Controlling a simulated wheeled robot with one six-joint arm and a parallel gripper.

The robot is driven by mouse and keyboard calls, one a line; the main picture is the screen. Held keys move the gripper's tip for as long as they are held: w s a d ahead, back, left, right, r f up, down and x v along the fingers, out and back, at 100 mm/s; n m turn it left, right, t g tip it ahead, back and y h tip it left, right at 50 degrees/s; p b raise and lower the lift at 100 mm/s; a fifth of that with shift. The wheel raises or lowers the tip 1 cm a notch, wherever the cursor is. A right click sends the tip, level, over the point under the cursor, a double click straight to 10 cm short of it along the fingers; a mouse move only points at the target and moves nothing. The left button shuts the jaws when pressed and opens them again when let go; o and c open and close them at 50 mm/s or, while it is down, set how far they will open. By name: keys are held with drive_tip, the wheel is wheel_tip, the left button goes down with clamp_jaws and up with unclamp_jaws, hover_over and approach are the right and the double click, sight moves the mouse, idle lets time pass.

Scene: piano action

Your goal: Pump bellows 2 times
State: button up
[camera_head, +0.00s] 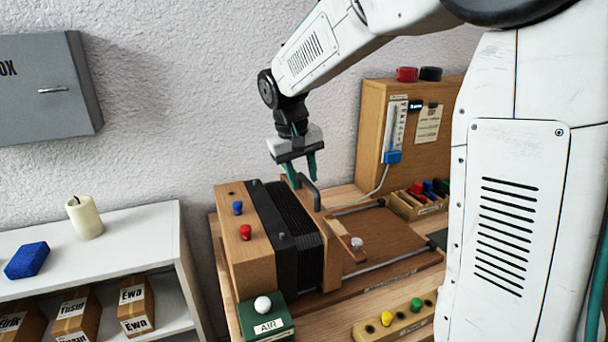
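The bellows (297,224) have black pleats between a wooden block on the left and an upright wooden board (312,212) on the right. The pleats look mostly pressed together. The left block carries a blue knob (238,208) and a red knob (245,232).
A green AIR box (266,322) with a white knob stands in front. Rails (405,256) run right from the bellows over a brown board. A wooden panel (372,125) with a gauge stands behind. A yellow peg block (400,322) lies front right. A white shelf (120,236) is left.

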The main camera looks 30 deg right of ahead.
drive_tip(key=shift+d, duration=0.15)
drive_tip(key=shift+r, duration=0.1)
wheel_tip(320, 180, up, 7)
drive_tip(key=a, duration=0.1)
drive_tip(key=shift+a+r, duration=0.2)
drive_tip(key=shift+a, duration=0.05)
idle(0.4)
drive_tip(key=s+a+f+y, duration=0.1)
drive_tip(key=s+f, duration=0.2)
drive_tip(key=s, duration=1.2)
drive_tip(key=s+f+n+t+y, duration=0.1)
drive_tip(key=s+f, duration=0.2)
drive_tip(key=s, duration=1.2)
drive_tip(key=shift+a+f+t, duration=0.25)
drive_tip(key=shift+a+t, duration=0.05)
drive_tip(key=shift+a, duration=0.05)
